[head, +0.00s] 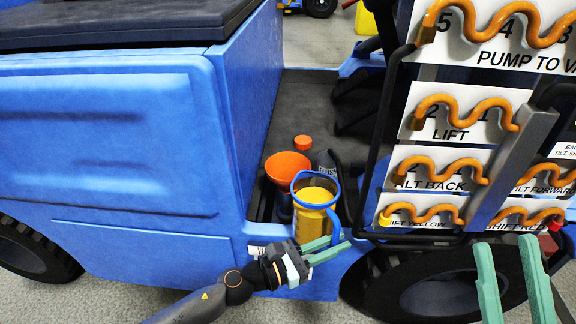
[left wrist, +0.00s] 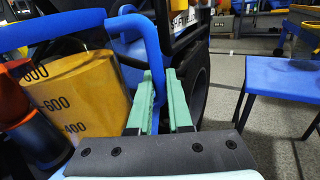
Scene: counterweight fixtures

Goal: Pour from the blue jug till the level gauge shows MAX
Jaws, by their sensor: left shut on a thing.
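The jug (head: 313,208) has a blue rim and handle and a yellow body, and looks about upright next to an orange funnel (head: 284,167). In the left wrist view the jug (left wrist: 80,90) shows black volume marks, including 600 and 400. My left gripper (head: 326,249) is shut on the jug's blue handle (left wrist: 150,50), at the jug's right side. The jug's mouth is just in front of the funnel, at its right. My right gripper (head: 514,282) is open and empty at the lower right. I cannot make out the level gauge.
An orange cap (head: 302,142) sits on the dark floor (head: 308,105) of the blue vehicle, behind the funnel. Orange wavy levers (head: 440,170) and black bars stand close to the jug's right. A black wheel (head: 435,285) is below. A blue table (left wrist: 282,80) stands off to the right.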

